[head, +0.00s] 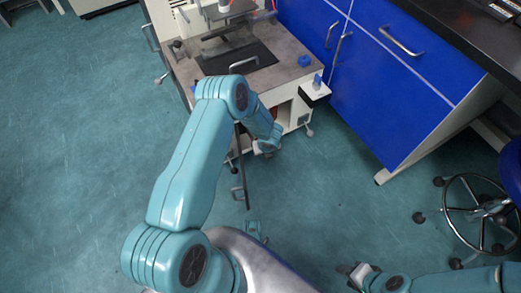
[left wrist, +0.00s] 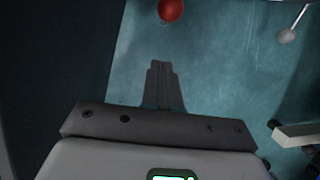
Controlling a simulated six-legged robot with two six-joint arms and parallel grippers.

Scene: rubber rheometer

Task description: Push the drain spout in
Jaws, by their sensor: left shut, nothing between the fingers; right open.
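In the left wrist view my left gripper (left wrist: 163,84) is shut, with nothing between its fingers. A red ball (left wrist: 171,10) shows just beyond the fingertips at the top edge, apart from them. A pale ball on a thin rod (left wrist: 287,36) is at the upper right. I cannot tell which part is the drain spout. In the head view my left arm reaches to the front of the rheometer bench (head: 285,75), and its fingers cannot be made out. My right gripper (head: 352,270) is open and empty at the lower right, above the floor.
A small white shelf with a blue-topped bottle (head: 317,82) juts from the bench's right side. Blue cabinets (head: 390,75) and a wheeled stool (head: 480,205) are right. Floor at left is clear.

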